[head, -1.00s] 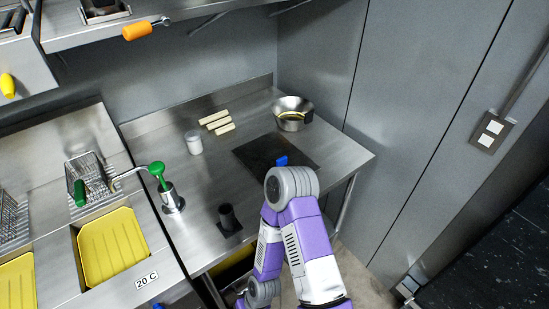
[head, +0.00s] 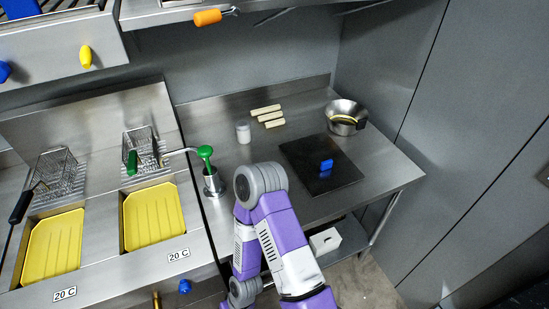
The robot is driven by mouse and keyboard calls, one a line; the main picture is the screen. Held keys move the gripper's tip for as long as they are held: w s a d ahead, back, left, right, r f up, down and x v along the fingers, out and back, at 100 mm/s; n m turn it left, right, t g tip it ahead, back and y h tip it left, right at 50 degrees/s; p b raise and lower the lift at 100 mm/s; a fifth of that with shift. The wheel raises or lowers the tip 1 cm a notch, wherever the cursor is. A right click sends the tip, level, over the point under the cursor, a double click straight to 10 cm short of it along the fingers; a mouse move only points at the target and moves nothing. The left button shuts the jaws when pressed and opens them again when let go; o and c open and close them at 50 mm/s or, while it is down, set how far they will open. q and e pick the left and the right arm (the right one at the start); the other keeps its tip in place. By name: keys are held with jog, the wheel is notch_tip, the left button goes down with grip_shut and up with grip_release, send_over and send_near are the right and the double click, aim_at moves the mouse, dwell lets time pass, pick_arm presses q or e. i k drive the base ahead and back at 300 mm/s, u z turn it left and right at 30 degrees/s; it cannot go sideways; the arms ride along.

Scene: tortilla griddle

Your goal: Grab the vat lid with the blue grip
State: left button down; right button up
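A dark, flat, square plate (head: 309,152) lies on the steel worktop (head: 385,170), right of the middle. A blue block-shaped grip (head: 326,165) stands up from it, so it looks like the vat lid with the blue grip. Nothing touches it. One of my arms, purple and white, rises from the bottom middle, left of the plate. Neither of my grippers shows.
Yellow fryer vats (head: 150,216) with wire baskets stand left. A green-topped pump (head: 206,160), white jar (head: 243,132), pale rolls (head: 268,116) and steel bowl (head: 345,116) share the worktop. A wall bounds the right. The worktop in front of the plate looks clear.

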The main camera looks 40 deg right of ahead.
aim_at(323, 167)
jog(key=u, duration=1.35)
jog(key=k, duration=1.5)
jog(key=z, duration=1.5)
